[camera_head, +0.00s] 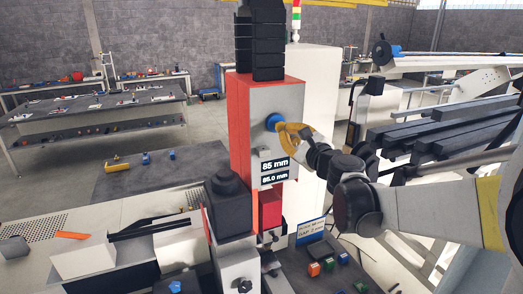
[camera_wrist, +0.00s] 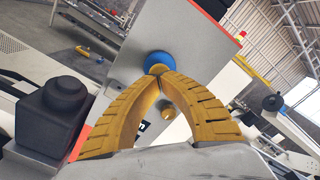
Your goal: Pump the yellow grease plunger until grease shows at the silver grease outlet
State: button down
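My gripper (camera_head: 277,125) has yellow ribbed fingers and is at the grey front of a red-sided machine head (camera_head: 287,100). In the wrist view the fingertips of my gripper (camera_wrist: 157,71) meet, with nothing seen between them. They overlap the lower edge of a round blue knob (camera_wrist: 160,59); I cannot tell if they touch it. I cannot make out a silver grease outlet.
A display (camera_head: 274,171) below my gripper reads 85 mm and 85.0 mm. A dark block (camera_head: 229,190) stands left of it. Green, orange and blue buttons (camera_head: 328,264) sit at the lower front. Dark bars on a rack (camera_head: 440,130) lie at right, behind my arm.

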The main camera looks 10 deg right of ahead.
aim_at(282, 128)
jog(key=shift+w+a, duration=0.1)
jog(key=shift+w, duration=0.3)
jog(key=shift+w+a, duration=0.1)
jog(key=shift+w, duration=0.6)
jog(key=shift+w+a+b, duration=0.15)
jog(key=shift+w+b, duration=0.3)
jog(key=shift+w, duration=0.15)
jog(key=shift+s+d, duration=0.25)
jog(key=shift+s, duration=0.8)
jog(key=shift+s+d, duration=0.2)
jog(key=shift+s, duration=0.85)
jog(key=shift+w, duration=0.1)
